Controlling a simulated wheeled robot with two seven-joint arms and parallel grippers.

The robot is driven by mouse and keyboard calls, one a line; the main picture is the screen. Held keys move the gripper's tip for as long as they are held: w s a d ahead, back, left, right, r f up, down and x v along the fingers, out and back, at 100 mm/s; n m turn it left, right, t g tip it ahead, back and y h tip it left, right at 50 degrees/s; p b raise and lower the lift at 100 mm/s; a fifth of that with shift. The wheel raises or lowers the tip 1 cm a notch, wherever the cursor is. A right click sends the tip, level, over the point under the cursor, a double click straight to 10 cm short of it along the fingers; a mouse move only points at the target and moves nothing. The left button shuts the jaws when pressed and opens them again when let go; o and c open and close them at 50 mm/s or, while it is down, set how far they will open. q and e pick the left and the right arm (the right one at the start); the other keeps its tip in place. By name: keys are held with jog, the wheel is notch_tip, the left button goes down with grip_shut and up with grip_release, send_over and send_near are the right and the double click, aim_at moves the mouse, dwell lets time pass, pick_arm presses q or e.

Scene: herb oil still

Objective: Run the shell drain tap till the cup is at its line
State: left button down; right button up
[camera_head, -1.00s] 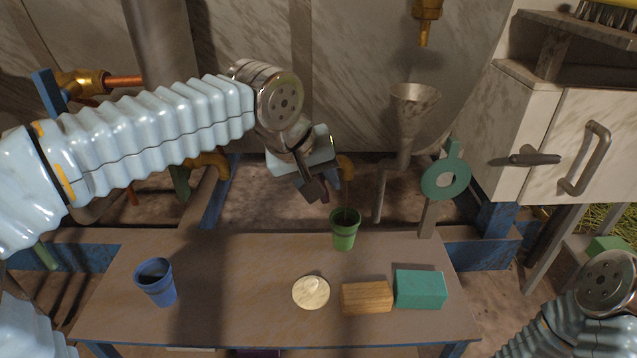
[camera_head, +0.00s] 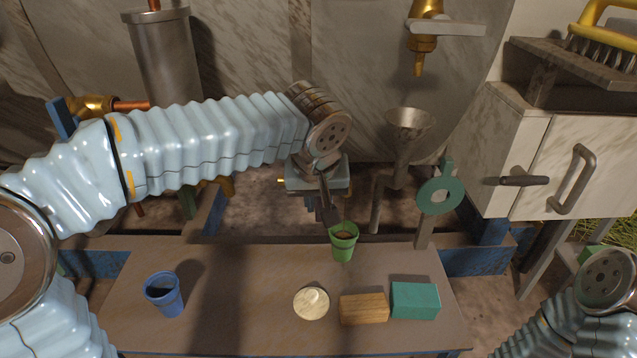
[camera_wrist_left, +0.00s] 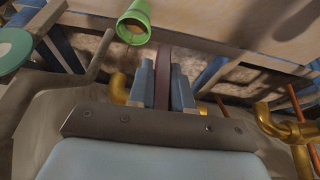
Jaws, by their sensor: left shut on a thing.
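My left gripper (camera_head: 321,200) is behind the green cup (camera_head: 343,246), its fingers pointing down near the rim. In the left wrist view the blue fingers (camera_wrist_left: 162,88) are shut on a dark maroon bar (camera_wrist_left: 163,72), which looks like the tap's lever. The tap body is mostly hidden by my gripper. The green cup stands upright on the table; something brownish shows inside its mouth, also in the left wrist view (camera_wrist_left: 134,24). I cannot tell the level against its line. My right gripper is outside the frames; only its arm shows at lower right.
The table (camera_head: 240,315) also holds a blue cup (camera_head: 164,294), a pale round disc (camera_head: 311,304), a wooden block (camera_head: 364,309) and a teal block (camera_head: 415,300). A metal funnel (camera_head: 408,125) and a teal ring (camera_head: 439,196) stand behind. A cabinet (camera_head: 570,165) is at right.

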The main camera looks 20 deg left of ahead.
pick_arm(q)
jog(key=shift+r+y, duration=0.15)
jog(key=shift+y, duration=0.25)
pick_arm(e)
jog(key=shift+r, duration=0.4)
pick_arm(q)
jog(key=c, duration=1.1)
grip_release()
jog(key=p+v, duration=0.3)
jog(key=v, duration=1)
jog(key=shift+d+r, duration=0.1)
jog(key=shift+r, duration=0.15)
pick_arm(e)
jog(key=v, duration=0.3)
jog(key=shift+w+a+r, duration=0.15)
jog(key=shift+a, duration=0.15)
